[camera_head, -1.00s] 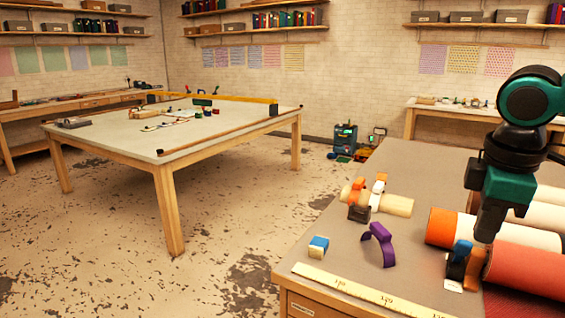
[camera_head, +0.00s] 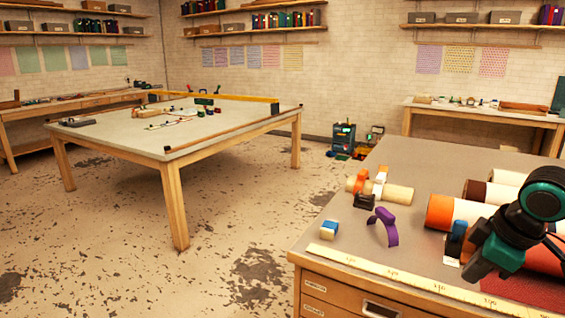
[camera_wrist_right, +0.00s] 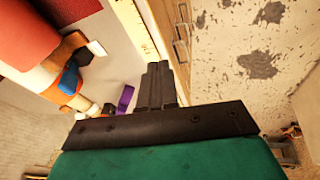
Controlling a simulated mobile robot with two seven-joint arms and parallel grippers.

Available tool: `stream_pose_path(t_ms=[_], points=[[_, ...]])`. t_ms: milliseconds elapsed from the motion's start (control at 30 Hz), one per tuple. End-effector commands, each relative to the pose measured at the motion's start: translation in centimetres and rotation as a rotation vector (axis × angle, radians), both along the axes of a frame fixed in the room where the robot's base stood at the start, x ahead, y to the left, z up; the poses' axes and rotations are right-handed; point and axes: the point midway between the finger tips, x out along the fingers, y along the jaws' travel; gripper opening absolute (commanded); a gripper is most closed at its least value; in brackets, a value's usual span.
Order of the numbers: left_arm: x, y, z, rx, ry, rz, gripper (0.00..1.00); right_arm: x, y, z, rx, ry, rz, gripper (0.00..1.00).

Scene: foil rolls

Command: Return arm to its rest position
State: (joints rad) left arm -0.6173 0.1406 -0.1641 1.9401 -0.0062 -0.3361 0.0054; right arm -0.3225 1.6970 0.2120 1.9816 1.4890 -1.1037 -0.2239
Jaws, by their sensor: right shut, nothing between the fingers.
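My right gripper (camera_head: 476,268) is above the front edge of the near workbench (camera_head: 425,165), at the lower right of the head view. It is shut and empty, and its closed fingers show in the right wrist view (camera_wrist_right: 160,88). Behind it lie rolls: an orange-and-white roll (camera_head: 441,211) and a red roll (camera_head: 540,257) partly hidden by my right arm. A blue-and-orange clamp-like piece (camera_head: 456,240) stands by the rolls, left of the gripper. My left gripper is not in view.
A purple curved piece (camera_head: 384,226), a small blue-and-white block (camera_head: 329,230) and a cream roll (camera_head: 397,193) with orange and white rings lie on the bench. A yellow ruler (camera_head: 385,277) runs along its front edge. A large table (camera_head: 240,120) stands further back.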

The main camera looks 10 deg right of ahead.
Motion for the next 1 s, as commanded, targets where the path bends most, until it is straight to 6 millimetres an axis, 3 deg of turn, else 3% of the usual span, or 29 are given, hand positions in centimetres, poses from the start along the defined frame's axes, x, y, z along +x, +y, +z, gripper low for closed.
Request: stream_pose_path(t_ms=[33, 100, 333, 467, 600, 800, 1000], points=[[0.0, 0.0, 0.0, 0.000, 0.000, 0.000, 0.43, -0.3, -0.2, -2.6, 0.039, -0.021, -0.027, 0.00], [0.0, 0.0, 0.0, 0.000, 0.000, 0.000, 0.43, -0.5, -0.5, -5.5, 0.072, -0.061, -0.057, 0.00], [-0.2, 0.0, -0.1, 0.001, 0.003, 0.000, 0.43, -2.2, 0.9, -14.4, 0.169, -0.173, -0.144, 0.00], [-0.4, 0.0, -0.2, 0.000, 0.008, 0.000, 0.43, -3.8, 3.2, -19.0, 0.224, -0.234, -0.193, 0.00], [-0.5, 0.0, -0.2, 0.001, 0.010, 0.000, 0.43, -5.7, 6.9, -23.2, 0.283, -0.300, -0.240, 0.00], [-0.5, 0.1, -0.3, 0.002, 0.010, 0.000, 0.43, -8.4, 13.9, -27.0, 0.368, -0.398, -0.304, 0.00], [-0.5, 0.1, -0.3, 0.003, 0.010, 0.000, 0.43, -9.9, 20.6, -27.8, 0.436, -0.490, -0.349, 0.00]])
